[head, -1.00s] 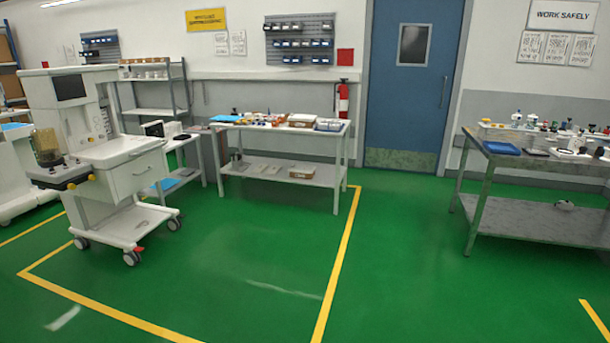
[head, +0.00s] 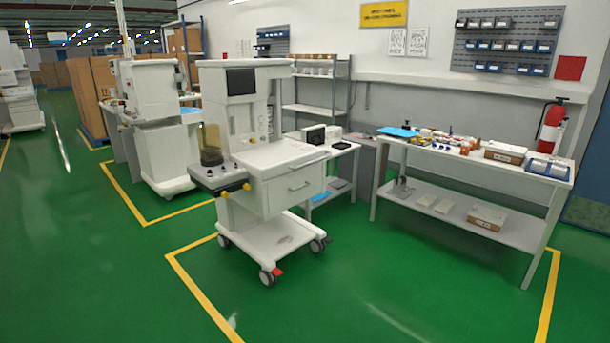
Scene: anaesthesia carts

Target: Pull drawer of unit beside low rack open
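A white anaesthesia unit (head: 262,150) on castors stands left of centre in the head view. Its drawer (head: 295,187) has a small handle on the front, faces right and toward me, and looks shut. A grey open rack with shelves (head: 312,108) stands behind the unit by the wall. A second white unit (head: 165,130) stands further back to the left, its drawer front not clearly visible. My gripper is not in view.
A workbench (head: 455,225) with tools, boxes and a lower shelf stands at the right. A small side table (head: 335,152) is between unit and bench. Cardboard boxes (head: 90,88) are stacked back left. Green floor in front is clear, with yellow lines (head: 200,300).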

